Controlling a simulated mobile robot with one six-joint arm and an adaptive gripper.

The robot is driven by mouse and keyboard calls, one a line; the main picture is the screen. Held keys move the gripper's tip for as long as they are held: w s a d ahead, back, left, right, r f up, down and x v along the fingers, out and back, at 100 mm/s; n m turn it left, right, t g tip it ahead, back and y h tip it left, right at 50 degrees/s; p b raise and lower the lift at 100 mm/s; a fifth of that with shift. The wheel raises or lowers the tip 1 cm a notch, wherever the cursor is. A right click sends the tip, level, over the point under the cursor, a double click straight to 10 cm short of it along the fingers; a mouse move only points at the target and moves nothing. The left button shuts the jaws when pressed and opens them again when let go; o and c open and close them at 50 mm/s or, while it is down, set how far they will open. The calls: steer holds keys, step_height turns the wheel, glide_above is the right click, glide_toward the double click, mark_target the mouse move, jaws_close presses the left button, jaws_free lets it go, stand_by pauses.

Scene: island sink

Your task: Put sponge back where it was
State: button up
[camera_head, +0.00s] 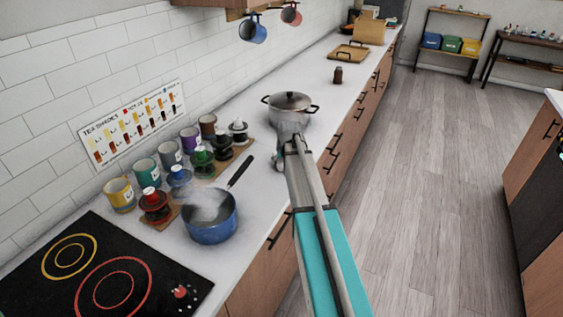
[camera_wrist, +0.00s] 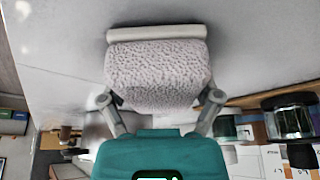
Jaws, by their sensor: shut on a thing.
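The sponge (camera_wrist: 157,68) is a pale grey, rough-textured block in the wrist view. A smooth pale bar lies along its upper edge, and I cannot tell whether it is part of the sponge. My gripper (camera_wrist: 160,98) is shut on the sponge, with one grey finger at each side of it. The light grey counter surface fills the view behind the sponge; whether they touch is unclear. In the head view my arm reaches over the counter's front edge, near the lidded pot. The sponge cannot be made out there.
The lidded pot (camera_head: 291,109) stands just beyond my arm's end. A blue saucepan (camera_head: 210,220) steams by the black hob (camera_head: 91,268). Several canisters and jars line the wall. The floor at right is clear.

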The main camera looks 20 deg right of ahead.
steer(key=shift+f, duration=0.15)
steer(key=o, duration=0.8)
steer(key=p+v, duration=1.1)
steer(key=v, duration=0.1)
stand_by(0.3)
stand_by(0.6)
steer(key=s+a+f+n+g, duration=0.1)
steer(key=s+a+g, duration=0.3)
steer(key=s+a, duration=1.7)
steer(key=shift+s+a+y, duration=0.15)
steer(key=shift+a+y, duration=0.15)
steer(key=shift+a, duration=0.5)
